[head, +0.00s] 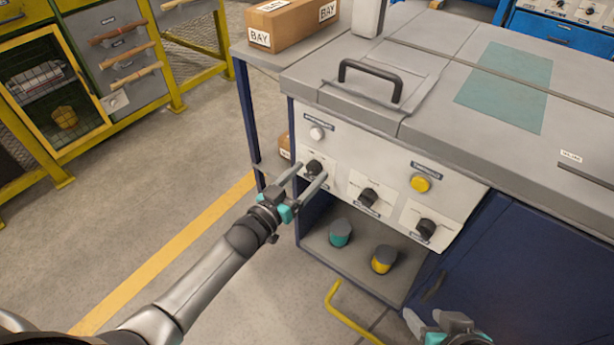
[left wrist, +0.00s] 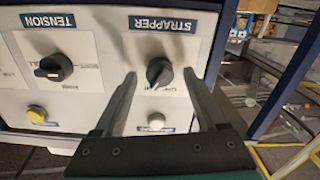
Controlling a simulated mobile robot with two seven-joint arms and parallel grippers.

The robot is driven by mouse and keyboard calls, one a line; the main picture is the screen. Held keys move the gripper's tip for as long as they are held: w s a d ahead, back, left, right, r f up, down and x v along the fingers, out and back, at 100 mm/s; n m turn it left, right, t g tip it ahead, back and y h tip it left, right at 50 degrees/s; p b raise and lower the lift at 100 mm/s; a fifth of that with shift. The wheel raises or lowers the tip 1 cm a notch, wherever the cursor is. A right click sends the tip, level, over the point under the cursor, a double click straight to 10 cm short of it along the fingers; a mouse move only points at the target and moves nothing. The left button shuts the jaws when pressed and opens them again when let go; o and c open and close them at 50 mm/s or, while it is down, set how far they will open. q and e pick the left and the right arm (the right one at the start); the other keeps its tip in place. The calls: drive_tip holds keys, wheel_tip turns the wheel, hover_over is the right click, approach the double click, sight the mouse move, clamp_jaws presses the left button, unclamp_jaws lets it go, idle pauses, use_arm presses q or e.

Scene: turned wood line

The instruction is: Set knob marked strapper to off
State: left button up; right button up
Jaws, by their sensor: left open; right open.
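The strapper knob (left wrist: 159,72) is a black rotary knob on a white plate, with a dark STRAPPER label (left wrist: 163,23) beside it in the left wrist view. In the head view it is the leftmost black knob (head: 314,167) on the pale panel. Its grip ridge looks slightly slanted in the left wrist view; the position marks are too small to read. My left gripper (head: 312,172) is open, with one fingertip on either side of this knob and visible gaps to it. My right gripper (head: 424,304) is open and empty, low in front of the blue cabinet door.
The tension knob (left wrist: 54,68) and a third black knob (head: 427,229) are on the same panel. A white button (head: 317,133) and a yellow button (head: 420,183) are above the knobs. A yellow bent bar (head: 345,317) is below the open shelf.

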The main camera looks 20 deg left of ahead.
use_arm(q)
drive_tip(key=shift+w+d, duration=0.1)
drive_tip(key=shift+w, duration=0.1)
clamp_jaws()
idle(0.6)
